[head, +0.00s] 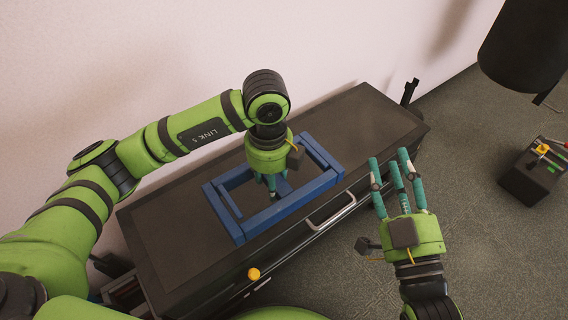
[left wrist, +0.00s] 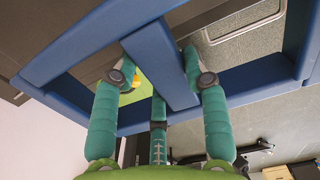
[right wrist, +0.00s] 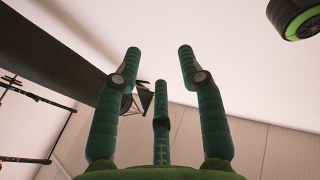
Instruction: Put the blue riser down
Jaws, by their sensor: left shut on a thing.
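The blue riser (head: 290,208) is an open rectangular frame with a crossbar, over the dark cabinet top (head: 178,238) in the head view. My left gripper (head: 272,186) points down inside the frame. In the left wrist view, its fingers (left wrist: 160,62) are shut on the crossbar of the riser (left wrist: 75,42), one on each side. Whether the riser touches the cabinet top or hangs just above it, I cannot tell. My right gripper (head: 389,158) is open and empty, fingers pointing up, right of the cabinet. Its spread fingers (right wrist: 160,60) show in the right wrist view.
The cabinet has a metal handle (head: 331,212) on its front. A yellow knob (head: 253,274) shows near the front. The cabinet top is bare left and right of the riser. A dark box with small coloured items (head: 533,177) stands on the floor at right.

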